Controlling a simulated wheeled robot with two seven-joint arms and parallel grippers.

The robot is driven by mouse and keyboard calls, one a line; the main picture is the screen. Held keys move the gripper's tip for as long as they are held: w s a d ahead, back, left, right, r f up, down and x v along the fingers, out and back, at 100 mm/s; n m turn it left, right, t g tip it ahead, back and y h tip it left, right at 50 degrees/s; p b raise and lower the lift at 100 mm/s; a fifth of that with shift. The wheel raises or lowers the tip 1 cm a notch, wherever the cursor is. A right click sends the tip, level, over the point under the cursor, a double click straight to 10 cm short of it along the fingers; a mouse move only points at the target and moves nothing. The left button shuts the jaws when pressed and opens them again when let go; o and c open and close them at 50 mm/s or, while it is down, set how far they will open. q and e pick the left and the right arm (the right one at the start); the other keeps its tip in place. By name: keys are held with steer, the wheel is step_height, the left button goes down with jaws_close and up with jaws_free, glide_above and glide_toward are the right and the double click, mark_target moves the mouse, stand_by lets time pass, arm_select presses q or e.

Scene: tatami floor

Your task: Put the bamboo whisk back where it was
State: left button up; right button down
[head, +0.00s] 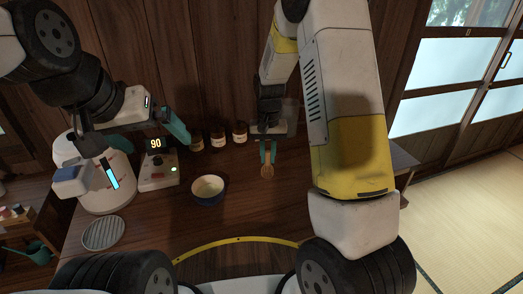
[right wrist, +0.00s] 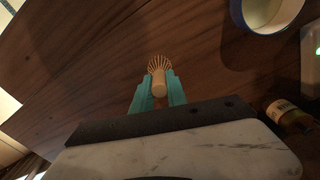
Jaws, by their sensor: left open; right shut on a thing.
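The bamboo whisk (head: 267,171) is held by my right gripper (head: 268,153), whose teal fingers are shut on its handle. In the right wrist view the whisk (right wrist: 159,66) sits between the fingertips (right wrist: 158,92), its handle end toward the camera and its splayed tines pointing away. It appears above the wooden table (head: 235,225); the exact gap cannot be told. My left gripper (head: 132,140) is open and empty by the white kettle (head: 105,190), with one teal finger over the scale-like device showing 90 (head: 158,170).
A dark-blue and cream bowl (head: 208,190) stands left of the whisk. Several small jars (head: 218,138) line the back near the wooden wall. A round slatted disc (head: 103,233) lies at the table's left front. The table between bowl and whisk is clear.

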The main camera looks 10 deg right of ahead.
mark_target(267, 163)
steer(key=shift+w+f, duration=0.25)
steer(key=shift+w, duration=0.3)
steer(key=shift+f, duration=1.6)
steer(key=shift+s, duration=0.1)
steer(key=shift+f, duration=0.15)
steer(key=c, duration=1.3)
jaws_free()
